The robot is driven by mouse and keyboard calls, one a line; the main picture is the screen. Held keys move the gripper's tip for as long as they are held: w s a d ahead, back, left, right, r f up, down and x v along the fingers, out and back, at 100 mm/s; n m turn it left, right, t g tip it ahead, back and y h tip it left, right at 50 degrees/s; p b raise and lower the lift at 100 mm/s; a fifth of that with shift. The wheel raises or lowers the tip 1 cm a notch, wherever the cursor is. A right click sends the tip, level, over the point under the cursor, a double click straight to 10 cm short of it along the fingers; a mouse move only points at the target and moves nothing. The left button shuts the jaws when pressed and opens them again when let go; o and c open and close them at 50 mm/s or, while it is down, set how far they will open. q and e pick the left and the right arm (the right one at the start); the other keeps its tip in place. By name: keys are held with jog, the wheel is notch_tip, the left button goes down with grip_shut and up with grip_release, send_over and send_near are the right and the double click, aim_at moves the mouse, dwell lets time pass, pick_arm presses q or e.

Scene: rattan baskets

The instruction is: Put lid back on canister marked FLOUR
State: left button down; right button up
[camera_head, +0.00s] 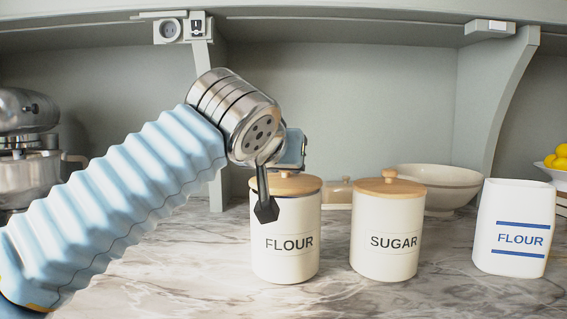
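The white canister marked FLOUR (285,243) stands upright on the marble counter, left of the SUGAR canister. A round wooden lid (296,184) is at its mouth, on top or just above it; I cannot tell whether it is fully seated. My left gripper (266,205) comes in from the left, over the lid's left side. One dark finger hangs down in front of the lid and the canister's upper left. The other finger is not clearly seen, so its grip on the lid is unclear. My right gripper is not in view.
The SUGAR canister (387,238) with its wooden lid stands close to the right. A white FLOUR bag (513,230) stands farther right. Behind are a cream bowl (440,183) and a small lidded dish (338,193). A mixer (28,150) stands far left. The front counter (400,300) is clear.

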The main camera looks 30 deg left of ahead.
pick_arm(q)
jog(key=shift+f, duration=0.15)
dwell(0.8)
jog(key=c, duration=0.8)
grip_release()
jog(key=shift+o, duration=0.2)
jog(key=o, duration=0.4)
jog(key=shift+o, duration=0.2)
jog(key=shift+r+p, duration=1.2)
jog(key=shift+r, duration=2.3)
